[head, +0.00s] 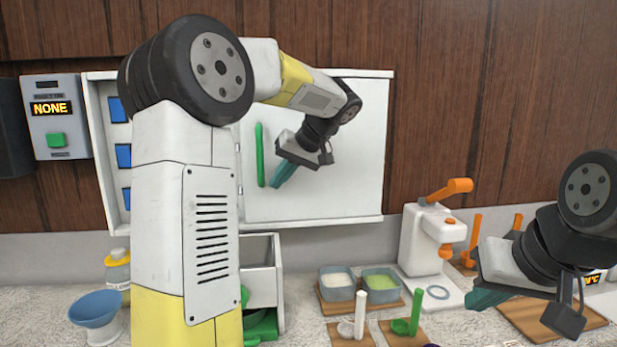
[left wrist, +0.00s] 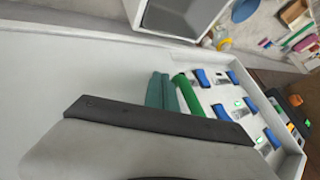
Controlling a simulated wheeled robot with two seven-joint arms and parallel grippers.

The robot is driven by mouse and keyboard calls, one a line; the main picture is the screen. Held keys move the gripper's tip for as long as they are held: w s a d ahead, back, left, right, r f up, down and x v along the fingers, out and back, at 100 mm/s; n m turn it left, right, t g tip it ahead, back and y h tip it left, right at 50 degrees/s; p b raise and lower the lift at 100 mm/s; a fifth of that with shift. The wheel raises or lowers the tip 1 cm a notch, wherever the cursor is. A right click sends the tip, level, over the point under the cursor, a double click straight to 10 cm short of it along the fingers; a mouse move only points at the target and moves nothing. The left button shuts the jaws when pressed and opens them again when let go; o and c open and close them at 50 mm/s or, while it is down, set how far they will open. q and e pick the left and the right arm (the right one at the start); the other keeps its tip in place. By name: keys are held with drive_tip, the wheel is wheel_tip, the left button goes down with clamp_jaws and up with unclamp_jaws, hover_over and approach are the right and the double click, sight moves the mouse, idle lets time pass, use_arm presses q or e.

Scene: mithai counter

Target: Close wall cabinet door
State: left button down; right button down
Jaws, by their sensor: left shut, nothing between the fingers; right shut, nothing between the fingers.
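The white wall cabinet (head: 300,76) hangs on the wood-panelled wall. Its white door panel (head: 345,165) covers the right part, with an upright green handle (head: 260,155) near the panel's left edge. The left part is uncovered and shows blue items (head: 123,155); the middle is hidden behind my left arm. My left gripper (head: 284,174) is shut and empty, just right of the handle. In the left wrist view its teal fingers (left wrist: 160,93) are beside the green handle (left wrist: 188,93); I cannot tell whether they touch. My right gripper (head: 487,297) is shut and empty, above the counter at the right.
A control box (head: 48,116) reading NONE is on the wall left of the cabinet. Below, the counter holds a blue bowl (head: 95,308), a white box (head: 262,285), two tubs (head: 337,283) and a white press with an orange handle (head: 425,240).

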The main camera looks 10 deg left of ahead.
use_arm(q)
drive_tip(key=shift+s+a+r, duration=0.1)
drive_tip(key=shift+s+a, duration=0.05)
drive_tip(key=shift+a, duration=0.2)
drive_tip(key=s+a, duration=0.4)
drive_tip(key=a, duration=0.7)
drive_tip(key=s+a, duration=0.5)
drive_tip(key=a, duration=0.5)
drive_tip(key=s+a, duration=0.4)
drive_tip(key=a, duration=0.7)
drive_tip(key=shift+s+a, duration=0.35)
drive_tip(key=shift+a, duration=0.1)
